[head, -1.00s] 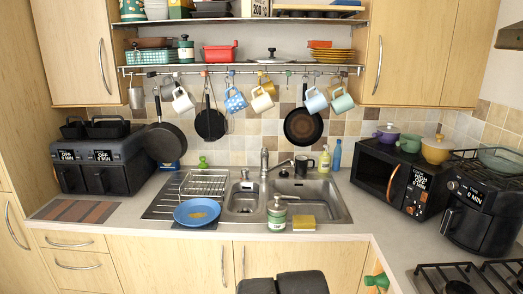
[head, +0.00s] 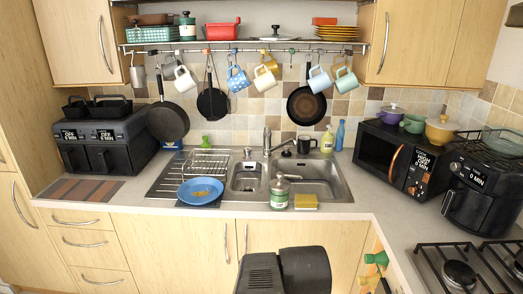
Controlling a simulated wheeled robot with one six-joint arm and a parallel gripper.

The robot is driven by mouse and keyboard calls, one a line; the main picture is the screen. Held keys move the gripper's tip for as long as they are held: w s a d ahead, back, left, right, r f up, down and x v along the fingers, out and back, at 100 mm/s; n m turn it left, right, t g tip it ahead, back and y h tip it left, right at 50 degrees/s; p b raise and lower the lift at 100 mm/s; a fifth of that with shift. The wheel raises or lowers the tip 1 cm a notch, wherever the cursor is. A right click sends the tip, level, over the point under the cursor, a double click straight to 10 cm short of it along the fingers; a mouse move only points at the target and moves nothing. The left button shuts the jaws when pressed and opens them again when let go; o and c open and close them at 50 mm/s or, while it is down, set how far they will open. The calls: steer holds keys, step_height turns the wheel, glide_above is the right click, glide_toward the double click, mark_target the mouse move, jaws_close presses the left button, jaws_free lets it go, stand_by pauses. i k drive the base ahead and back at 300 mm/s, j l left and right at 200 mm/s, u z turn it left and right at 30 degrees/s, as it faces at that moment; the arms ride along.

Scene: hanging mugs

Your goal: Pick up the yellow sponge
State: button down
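The yellow sponge (head: 305,201) sits on the front rim of the sink, near the counter's front edge. It stands just right of a green and white soap jar (head: 279,194). A dark part of my own arm rises at the bottom centre, below and in front of the counter. No fingers of my gripper can be made out, so its opening is hidden.
A blue plate (head: 200,191) lies left of the jar, by the wire dish rack (head: 207,162). The sink basin (head: 315,176) is behind the sponge. A microwave (head: 390,160) and gas hob (head: 470,265) are right. Mugs hang above.

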mark_target(302, 202)
steer(key=i+z, duration=0.15)
steer(key=i, duration=0.9)
